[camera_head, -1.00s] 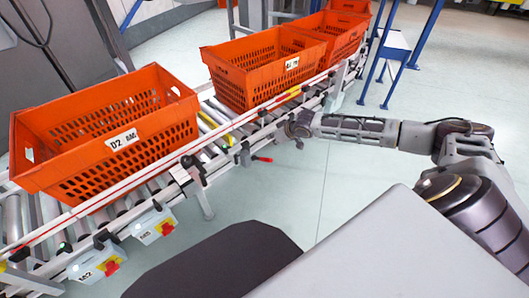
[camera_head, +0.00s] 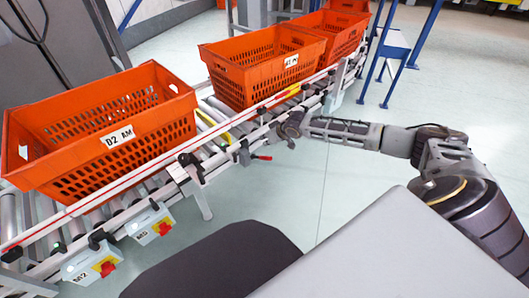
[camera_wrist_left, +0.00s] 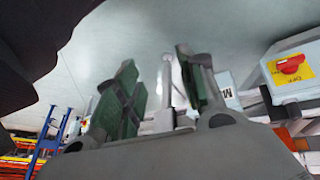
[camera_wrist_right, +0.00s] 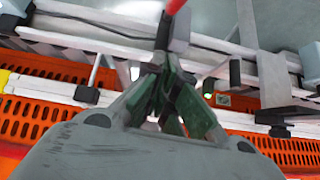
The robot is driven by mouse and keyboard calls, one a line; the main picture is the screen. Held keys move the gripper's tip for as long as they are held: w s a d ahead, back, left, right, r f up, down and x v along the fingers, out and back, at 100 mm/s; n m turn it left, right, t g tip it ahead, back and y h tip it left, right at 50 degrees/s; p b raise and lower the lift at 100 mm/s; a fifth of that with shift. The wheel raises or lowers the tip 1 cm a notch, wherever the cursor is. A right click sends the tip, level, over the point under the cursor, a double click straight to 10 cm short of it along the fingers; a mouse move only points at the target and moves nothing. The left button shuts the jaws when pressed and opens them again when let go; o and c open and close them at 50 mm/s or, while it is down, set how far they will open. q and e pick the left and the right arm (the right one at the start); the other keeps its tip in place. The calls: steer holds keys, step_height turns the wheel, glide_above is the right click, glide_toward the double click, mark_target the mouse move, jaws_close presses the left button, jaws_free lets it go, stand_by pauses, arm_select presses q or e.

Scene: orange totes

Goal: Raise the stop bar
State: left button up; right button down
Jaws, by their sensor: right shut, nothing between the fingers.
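A yellow bar (camera_head: 221,120), which looks like the stop bar, lies between the rollers in the gap between the front and middle totes. A lever with a red handle (camera_head: 263,157) sticks out from the conveyor's near side below it. My right gripper (camera_head: 284,131) is beside the conveyor rail, a little above and right of that lever. In the right wrist view its fingers (camera_wrist_right: 168,88) are closed together, with a red-tipped lever (camera_wrist_right: 173,8) just beyond them; I cannot tell whether they touch. My left gripper (camera_wrist_left: 160,88) is open and empty, outside the head view.
An orange tote labelled D2 AM (camera_head: 165,122) stands at the left on the conveyor, and another orange tote (camera_head: 235,88) stands farther along. Switch boxes (camera_head: 150,222) hang on the near side. A blue-legged stand (camera_head: 398,45) is at the back right. Open floor lies before the conveyor.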

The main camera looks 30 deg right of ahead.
mark_target(261, 157)
steer(key=shift+b+x, duration=1)
steer(key=shift+x, duration=1.4)
steer(key=shift+s+d+f+b, duration=0.15)
steer(key=shift+s+f+b, duration=0.45)
steer(key=shift+f, duration=0.25)
steer(key=shift+s+f+b, duration=0.3)
steer(key=shift+s+f, duration=0.25)
steer(key=shift+f, duration=0.15)
arm_select(q)
step_height(261, 157, down, 7)
steer(key=d+t+h, duration=0.1)
steer(key=shift+w+d+f+n+t, duration=0.2)
steer(key=shift+d+n+t, duration=0.1)
steer(key=shift+n, duration=0.1)
